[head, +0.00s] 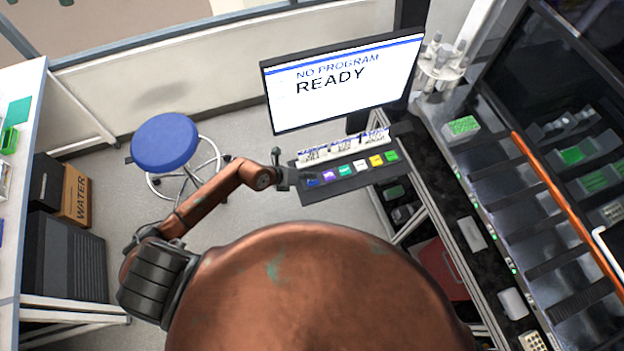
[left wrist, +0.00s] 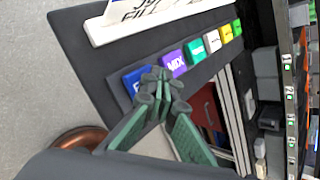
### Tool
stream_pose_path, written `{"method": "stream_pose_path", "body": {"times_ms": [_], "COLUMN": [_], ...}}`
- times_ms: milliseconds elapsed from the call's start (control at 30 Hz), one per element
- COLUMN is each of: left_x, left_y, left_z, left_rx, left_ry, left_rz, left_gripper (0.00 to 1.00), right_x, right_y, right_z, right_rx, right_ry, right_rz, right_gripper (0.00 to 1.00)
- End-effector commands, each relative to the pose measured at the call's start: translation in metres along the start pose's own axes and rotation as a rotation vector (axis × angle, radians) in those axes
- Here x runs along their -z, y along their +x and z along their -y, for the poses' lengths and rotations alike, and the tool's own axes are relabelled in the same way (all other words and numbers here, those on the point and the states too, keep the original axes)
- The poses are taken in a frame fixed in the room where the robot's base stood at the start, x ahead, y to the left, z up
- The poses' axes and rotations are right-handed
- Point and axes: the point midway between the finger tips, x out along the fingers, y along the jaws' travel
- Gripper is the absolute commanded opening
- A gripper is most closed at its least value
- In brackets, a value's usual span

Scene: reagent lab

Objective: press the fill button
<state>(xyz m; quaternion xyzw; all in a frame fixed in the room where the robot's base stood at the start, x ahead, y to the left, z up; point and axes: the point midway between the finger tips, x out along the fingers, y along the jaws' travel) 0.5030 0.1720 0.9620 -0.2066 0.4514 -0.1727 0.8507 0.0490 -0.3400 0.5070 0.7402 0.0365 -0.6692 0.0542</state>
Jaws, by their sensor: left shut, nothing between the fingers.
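A dark button panel (head: 345,182) below the monitor carries a row of coloured buttons. The blue button (head: 313,182) is at the left end of the row. In the left wrist view the blue button (left wrist: 133,80) shows a white letter F, with the rest of its label covered by my fingertips. My left gripper (head: 287,179) is at the left end of the panel beside the blue button. In the left wrist view its green fingers (left wrist: 160,86) are shut and empty, in front of the blue button's right part. I cannot tell whether they touch it. My right gripper is not in view.
The purple MIX button (left wrist: 174,64) is close beside the fingertips, with several other buttons further right. A label strip (head: 345,146) stands behind them. The monitor (head: 345,85) reads "NO PROGRAM READY". A blue stool (head: 165,141) stands left of my arm; a rack bench is right.

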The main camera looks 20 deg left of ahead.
Motion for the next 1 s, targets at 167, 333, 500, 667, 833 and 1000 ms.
{"method": "stream_pose_path", "body": {"times_ms": [167,333,500,667,833,1000], "left_x": [0.0000,0.0014,0.0042,0.0044,0.0044,0.0050], "left_y": [0.0000,0.0018,0.0057,0.0059,0.0059,0.0067], "left_z": [0.0000,-0.0013,-0.0039,-0.0041,-0.0042,-0.0048], "left_rx": [0.000,0.000,0.000,0.000,0.000,0.000], "left_ry": [0.000,0.000,0.000,0.000,0.000,0.000], "left_rz": [0.000,0.000,0.000,0.000,0.000,0.000], "left_gripper": [0.00,0.00,0.00,0.00,0.00,0.00], "right_x": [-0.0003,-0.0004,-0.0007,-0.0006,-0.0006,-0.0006], "right_y": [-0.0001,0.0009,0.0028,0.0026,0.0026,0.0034], "right_z": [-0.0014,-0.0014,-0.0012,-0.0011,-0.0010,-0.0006], "right_rx": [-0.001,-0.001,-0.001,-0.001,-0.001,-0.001], "right_ry": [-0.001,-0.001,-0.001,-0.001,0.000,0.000], "right_rz": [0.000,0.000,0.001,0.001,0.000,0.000], "right_gripper": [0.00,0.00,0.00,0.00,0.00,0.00]}}
